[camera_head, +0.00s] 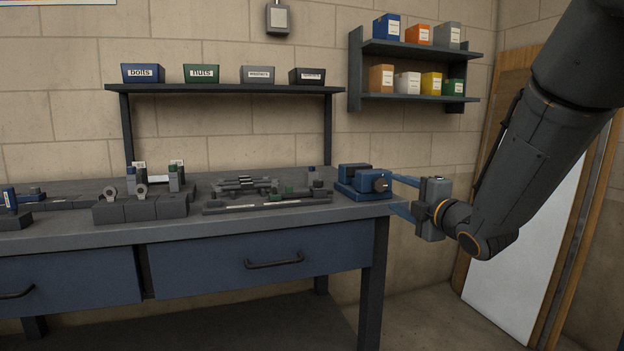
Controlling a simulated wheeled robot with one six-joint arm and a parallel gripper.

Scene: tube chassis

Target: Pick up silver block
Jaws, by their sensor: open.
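My gripper (393,194) is at the right end of the workbench, with its two blue fingers spread apart and pointing left. It looks empty, and the fingertips are close to a blue vise-like device (362,182); I cannot tell whether they touch it. No block stands out clearly as the silver one. Several darker grey blocks (140,209) stand in a row at the front, with ring-shaped metal parts on top.
The workbench (260,227) has blue drawers below. A long dark tray-like strip (265,203) lies near its front edge. Bins labelled bolts (143,73) and nuts (201,74) stand on the raised shelf. A wall shelf (418,97) holds small boxes. A white panel (515,270) leans at the right.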

